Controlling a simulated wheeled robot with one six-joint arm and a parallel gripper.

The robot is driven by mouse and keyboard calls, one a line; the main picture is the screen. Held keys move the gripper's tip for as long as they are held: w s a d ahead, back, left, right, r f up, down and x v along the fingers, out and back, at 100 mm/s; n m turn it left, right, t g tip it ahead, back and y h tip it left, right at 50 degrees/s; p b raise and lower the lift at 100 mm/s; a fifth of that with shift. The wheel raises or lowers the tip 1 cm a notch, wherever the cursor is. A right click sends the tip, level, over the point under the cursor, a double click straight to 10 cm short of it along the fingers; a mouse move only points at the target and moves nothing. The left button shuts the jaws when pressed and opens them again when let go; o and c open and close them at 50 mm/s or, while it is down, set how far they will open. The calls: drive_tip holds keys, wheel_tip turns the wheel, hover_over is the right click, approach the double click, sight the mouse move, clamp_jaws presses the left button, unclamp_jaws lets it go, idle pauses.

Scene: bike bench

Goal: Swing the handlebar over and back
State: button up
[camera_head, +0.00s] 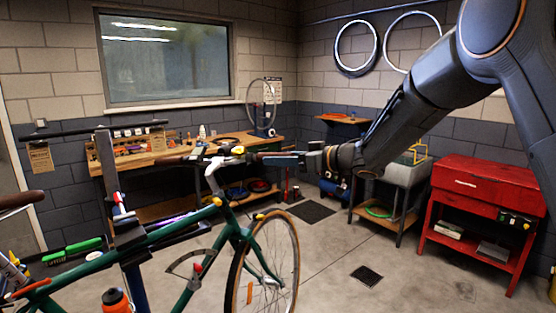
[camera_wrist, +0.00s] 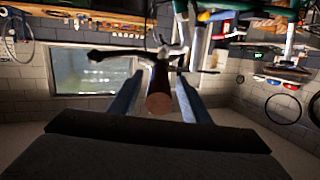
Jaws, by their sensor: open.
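The green bike (camera_head: 190,238) is held at a work stand, with its front wheel (camera_head: 262,265) to the right. Its handlebar (camera_head: 222,158) has dark brown grips and a silver stem. My gripper (camera_head: 288,157) is at the handlebar's right end, its fingers pointing left. In the wrist view, the gripper (camera_wrist: 160,82) has its two fingers spread on either side of a brown grip (camera_wrist: 159,104), whose round end faces the camera. The jaws are open, with the grip between them. Whether a finger touches the grip cannot be told. The other grip (camera_wrist: 108,56) shows farther off, at left.
A wooden workbench (camera_head: 160,157) with small tools stands behind the handlebar, below a window (camera_head: 168,60). A red tool cabinet (camera_head: 480,188) and a grey basin stand (camera_head: 400,172) are at right. The floor (camera_head: 330,255) right of the wheel is mostly clear.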

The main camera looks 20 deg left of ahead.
drive_tip(key=b+v, duration=0.2)
drive_tip(key=v, duration=0.5)
drive_tip(key=shift+d, duration=0.2)
drive_tip(key=shift+r, duration=0.1)
